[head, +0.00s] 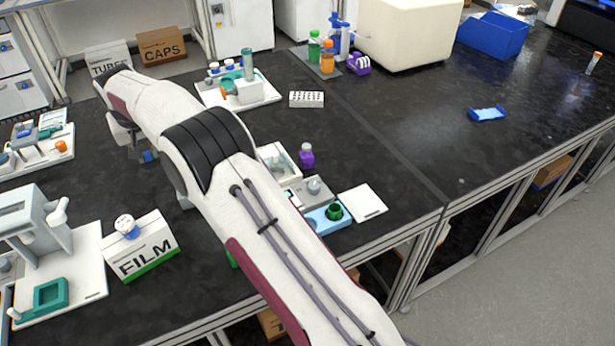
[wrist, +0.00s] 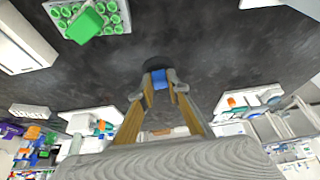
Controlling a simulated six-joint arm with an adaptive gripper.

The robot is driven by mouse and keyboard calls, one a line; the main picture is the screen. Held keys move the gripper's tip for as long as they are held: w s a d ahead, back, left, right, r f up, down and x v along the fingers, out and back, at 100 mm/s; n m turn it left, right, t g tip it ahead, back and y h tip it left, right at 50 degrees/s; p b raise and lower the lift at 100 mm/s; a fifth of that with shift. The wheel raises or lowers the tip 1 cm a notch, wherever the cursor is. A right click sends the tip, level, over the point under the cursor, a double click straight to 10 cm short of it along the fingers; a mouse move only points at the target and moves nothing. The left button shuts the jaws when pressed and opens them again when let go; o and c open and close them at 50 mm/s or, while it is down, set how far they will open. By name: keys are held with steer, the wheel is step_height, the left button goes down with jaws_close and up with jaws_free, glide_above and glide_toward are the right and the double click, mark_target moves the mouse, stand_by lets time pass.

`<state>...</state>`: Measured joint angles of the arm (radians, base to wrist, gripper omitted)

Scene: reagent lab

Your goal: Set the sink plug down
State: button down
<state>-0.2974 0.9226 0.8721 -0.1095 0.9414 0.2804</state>
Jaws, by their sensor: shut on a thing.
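My gripper (wrist: 159,86) is shut on a small blue piece, which I take to be the sink plug (wrist: 160,76). The piece sits between the fingertips, and the wrist view shows the dark bench top just beyond it. A darker round patch shows on the bench by the tips; I cannot tell if it is shadow or part of the plug. In the head view my gripper (head: 138,148) is low over the bench at the left, partly hidden by my arm, with the blue sink plug (head: 148,156) at its tips. I cannot tell whether the plug touches the bench.
The bench around my gripper is bare. The FILM box (head: 141,248) stands nearer the camera. A white station (head: 262,98) with a beige block is beyond, right. A white tray with blue and orange parts (head: 40,140) lies left.

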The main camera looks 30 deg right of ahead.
steer(key=s+d+r+m+h, duration=0.1)
steer(key=s+d+r+m, duration=0.1)
steer(key=d, duration=1.4)
steer(key=s+d+r+m+h, duration=0.1)
steer(key=d+m, duration=0.2)
steer(key=d, duration=1.2)
steer(key=s+d+f, duration=0.2)
steer(key=s+d, duration=0.5)
steer(key=d, duration=0.1)
steer(key=s+d+f, duration=0.2)
steer(key=s+d, duration=0.5)
steer(key=d, duration=0.1)
steer(key=shift+s+d+f+g, duration=0.2)
steer(key=shift+s+f+g, duration=0.1)
steer(key=shift+s+f, duration=0.1)
steer(key=shift+f, duration=0.15)
steer(key=shift+f, duration=3)
